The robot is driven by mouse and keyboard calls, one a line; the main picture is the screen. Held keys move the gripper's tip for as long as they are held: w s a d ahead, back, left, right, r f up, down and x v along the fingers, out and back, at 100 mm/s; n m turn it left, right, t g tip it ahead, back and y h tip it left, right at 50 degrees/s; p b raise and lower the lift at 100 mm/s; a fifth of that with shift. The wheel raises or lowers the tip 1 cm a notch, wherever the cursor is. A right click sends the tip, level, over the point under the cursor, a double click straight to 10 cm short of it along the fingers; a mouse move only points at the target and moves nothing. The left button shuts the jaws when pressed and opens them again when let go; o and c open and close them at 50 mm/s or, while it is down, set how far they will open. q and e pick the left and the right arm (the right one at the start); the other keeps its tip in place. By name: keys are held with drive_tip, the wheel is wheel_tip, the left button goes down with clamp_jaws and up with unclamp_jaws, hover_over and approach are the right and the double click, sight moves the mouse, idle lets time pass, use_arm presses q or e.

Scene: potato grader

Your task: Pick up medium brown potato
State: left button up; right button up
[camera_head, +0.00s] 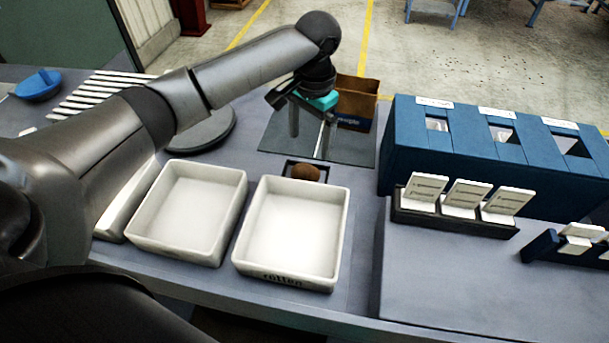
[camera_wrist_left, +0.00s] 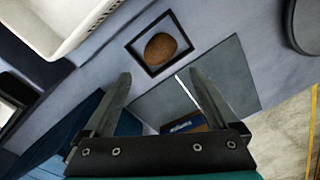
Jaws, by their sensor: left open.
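A brown potato (camera_head: 305,172) sits in a small black square frame (camera_head: 290,168) behind the right white tray. The potato (camera_wrist_left: 160,48) and all of the frame (camera_wrist_left: 127,45) also show in the left wrist view. My left gripper (camera_head: 308,132) hangs above the dark mat behind the potato, apart from it. In the left wrist view its two fingers (camera_wrist_left: 158,85) are spread with nothing between them, and the potato lies beyond their tips. My right gripper is not in either view.
Two white trays (camera_head: 140,240) (camera_head: 342,235) stand in front. A brown box (camera_head: 366,95) stands behind the dark mat (camera_head: 350,150). A blue bin unit (camera_head: 395,150) and a rack of white cards (camera_head: 455,227) stand at the right. A round dark disc (camera_head: 205,135) lies left.

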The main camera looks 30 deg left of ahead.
sight(306, 168)
use_arm(q)
wheel_tip(306, 168, down, 5)
drive_tip(key=shift+a+r+b, duration=0.1)
drive_tip(key=shift+r+b, duration=0.1)
drive_tip(key=shift+b, duration=0.1)
drive_tip(key=f, duration=0.5)
drive_tip(key=shift+s+a+f+b, duration=0.15)
drive_tip(key=shift+s+a+b, duration=0.1)
drive_tip(key=shift+b, duration=0.15)
drive_tip(key=c, duration=1.2)
